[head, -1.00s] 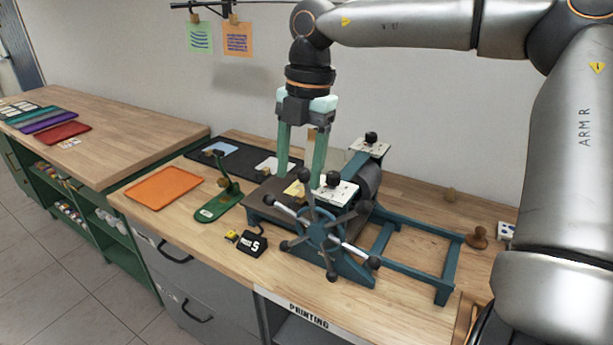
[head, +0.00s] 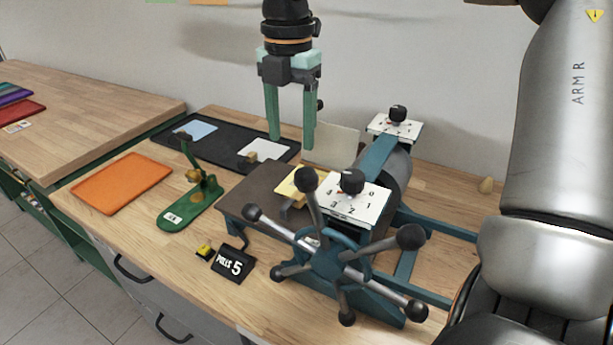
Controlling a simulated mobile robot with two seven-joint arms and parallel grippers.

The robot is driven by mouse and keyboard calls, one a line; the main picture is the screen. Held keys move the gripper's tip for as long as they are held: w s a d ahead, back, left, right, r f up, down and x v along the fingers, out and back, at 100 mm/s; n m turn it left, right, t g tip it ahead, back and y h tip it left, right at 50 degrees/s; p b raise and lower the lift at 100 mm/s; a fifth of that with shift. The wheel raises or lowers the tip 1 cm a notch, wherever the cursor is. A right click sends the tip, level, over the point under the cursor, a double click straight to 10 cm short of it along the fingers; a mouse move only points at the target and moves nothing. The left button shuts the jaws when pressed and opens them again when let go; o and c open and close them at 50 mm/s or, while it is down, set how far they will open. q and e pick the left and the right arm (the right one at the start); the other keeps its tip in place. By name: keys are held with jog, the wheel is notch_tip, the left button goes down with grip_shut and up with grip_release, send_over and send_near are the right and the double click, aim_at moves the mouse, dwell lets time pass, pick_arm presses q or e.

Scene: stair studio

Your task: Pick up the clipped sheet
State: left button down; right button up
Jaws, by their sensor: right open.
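Several sheets are in view, and I cannot tell for sure which is the clipped one. A white sheet (head: 265,146) with a small brown clip-like block (head: 250,157) at its front edge lies on the black tray (head: 222,148). A light blue sheet (head: 197,130) lies farther left on that tray, partly behind a dark piece. A yellow sheet (head: 312,181) lies on the press bed (head: 262,188), with a tan block (head: 293,200) at its front. My left gripper is not in view.
The press wheel (head: 331,262) with its spokes stands in front. A green stapler-like tool (head: 190,203), an orange tray (head: 121,183) and a "PULLS 5" counter (head: 233,262) stand left.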

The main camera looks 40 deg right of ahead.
send_over(297, 196)
jog(key=f, duration=0.7)
jog(key=shift+w+a+f, duration=0.1)
jog(key=shift+w, duration=0.2)
jog(key=shift+s+f, duration=0.15)
jog(key=shift+f, duration=1.2)
jog(key=shift+s+f, duration=0.15)
jog(key=shift+f, duration=1.2)
jog(key=shift+c, duration=0.4)
grip_shut()
